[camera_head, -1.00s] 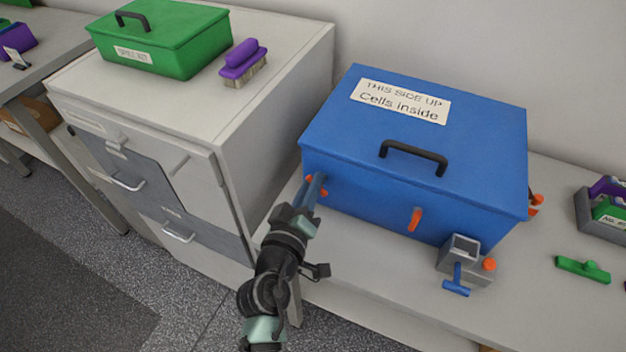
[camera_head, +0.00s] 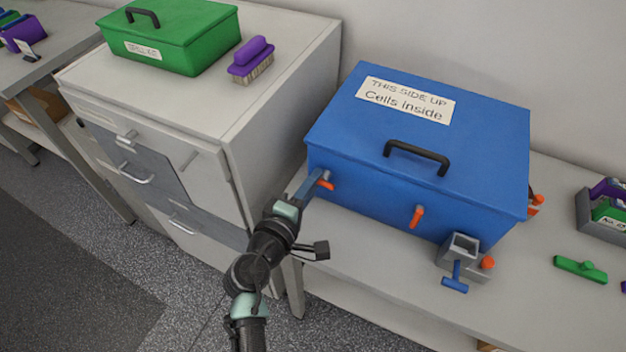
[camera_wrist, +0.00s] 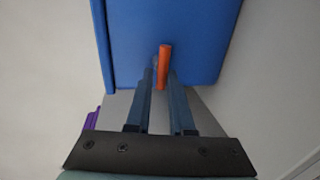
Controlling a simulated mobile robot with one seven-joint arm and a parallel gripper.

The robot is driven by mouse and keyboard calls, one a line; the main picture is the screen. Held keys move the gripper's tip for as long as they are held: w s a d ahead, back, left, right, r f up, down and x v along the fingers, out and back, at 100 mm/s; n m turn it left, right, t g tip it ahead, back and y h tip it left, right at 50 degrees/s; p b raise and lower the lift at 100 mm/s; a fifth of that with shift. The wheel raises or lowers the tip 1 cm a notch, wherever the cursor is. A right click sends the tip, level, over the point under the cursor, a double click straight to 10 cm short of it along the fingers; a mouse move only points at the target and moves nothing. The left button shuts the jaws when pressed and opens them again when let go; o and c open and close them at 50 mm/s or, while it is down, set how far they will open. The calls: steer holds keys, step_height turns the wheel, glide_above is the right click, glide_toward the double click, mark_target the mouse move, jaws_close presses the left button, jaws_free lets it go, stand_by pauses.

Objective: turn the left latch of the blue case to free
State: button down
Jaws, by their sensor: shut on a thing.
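The blue case (camera_head: 375,193) stands closed on the bench, with a black handle and a label on its lid. Its left latch (camera_head: 326,181), an orange lever, is at the left end of the front face. In the wrist view the orange lever (camera_wrist: 164,66) lies between the two fingers. My gripper (camera_head: 313,183) reaches the latch from the front left, and it is shut on the lever (camera_wrist: 161,85). A second orange latch (camera_head: 416,217) hangs about upright on the front face, further right. Another orange latch (camera_head: 536,203) shows at the right end.
A grey block with a blue T-handle and orange knob (camera_head: 462,254) stands in front of the case. A green part (camera_head: 580,268) lies to the right. A grey drawer cabinet (camera_head: 240,150) stands close at the left, carrying a green box (camera_head: 175,50) and purple brush (camera_head: 251,60).

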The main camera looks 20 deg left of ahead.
steer(key=shift+s+a+f, duration=0.1)
steer(key=shift+s+f, duration=0.1)
steer(key=shift+f, duration=0.25)
steer(key=c, duration=1.2)
jaws_free()
steer(key=o, duration=0.3)
steer(key=shift+w+r, duration=0.1)
steer(key=shift+r, duration=0.1)
steer(key=s+r, duration=0.1)
steer(key=s, duration=0.7)
steer(key=s+r, duration=0.1)
steer(key=s, duration=0.3)
steer(key=shift+s+a+r+b, duration=0.2)
steer(key=shift+s+r+b, duration=0.1)
steer(key=shift+s, duration=0.05)
